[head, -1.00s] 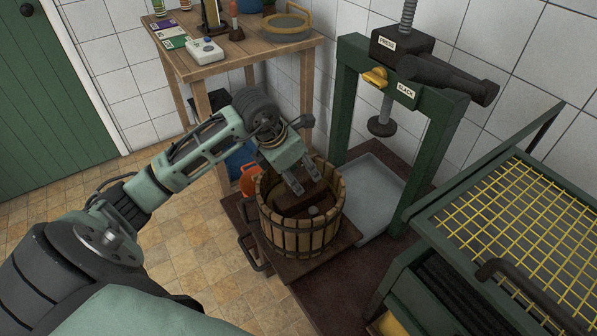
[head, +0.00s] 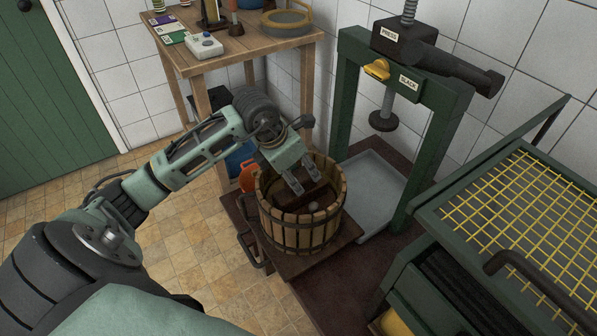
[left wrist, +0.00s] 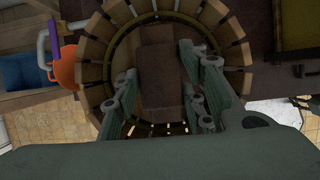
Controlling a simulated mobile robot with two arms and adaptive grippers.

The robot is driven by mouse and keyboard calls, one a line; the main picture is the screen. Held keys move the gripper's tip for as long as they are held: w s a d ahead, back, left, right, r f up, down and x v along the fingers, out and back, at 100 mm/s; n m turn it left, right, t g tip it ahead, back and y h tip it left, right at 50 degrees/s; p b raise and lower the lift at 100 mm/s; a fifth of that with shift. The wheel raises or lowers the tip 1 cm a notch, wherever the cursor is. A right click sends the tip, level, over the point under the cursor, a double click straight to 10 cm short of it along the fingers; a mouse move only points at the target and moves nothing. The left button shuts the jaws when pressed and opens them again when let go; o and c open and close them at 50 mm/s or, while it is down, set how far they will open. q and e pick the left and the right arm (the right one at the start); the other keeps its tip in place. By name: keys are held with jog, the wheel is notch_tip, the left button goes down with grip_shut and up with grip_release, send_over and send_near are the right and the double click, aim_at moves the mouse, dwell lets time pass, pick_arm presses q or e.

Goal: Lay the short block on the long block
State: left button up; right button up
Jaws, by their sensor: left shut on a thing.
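The slatted wooden basket (head: 301,235) stands on the press bed, open at the top. My left gripper (head: 305,182) reaches down into its mouth from above. It is shut on a brown wooden block, seemingly the short block (left wrist: 163,82), which lies between its fingers in the left wrist view (left wrist: 160,85). A darker brown block surface (left wrist: 156,34), perhaps the long block, shows beyond it. I cannot tell whether the two touch. In the head view the fingers and basket wall hide most of the blocks. My right gripper is not in view.
The green press frame (head: 433,150) with its screw foot (head: 383,122) stands right of the basket, over a grey tray (head: 378,195). A wooden table (head: 240,62) is behind. A yellow-mesh rack (head: 510,220) is at right. An orange container (head: 249,176) sits beside the basket.

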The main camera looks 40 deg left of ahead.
pick_arm(q)
jog(key=shift+f, duration=0.25)
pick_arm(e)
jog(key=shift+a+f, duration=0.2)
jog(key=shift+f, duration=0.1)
pick_arm(q)
jog(key=o, duration=1.3)
jog(key=v, duration=0.7)
jog(key=shift+s+a+r, duration=0.1)
jog(key=shift+s+r, duration=0.15)
jog(key=shift+r, duration=0.15)
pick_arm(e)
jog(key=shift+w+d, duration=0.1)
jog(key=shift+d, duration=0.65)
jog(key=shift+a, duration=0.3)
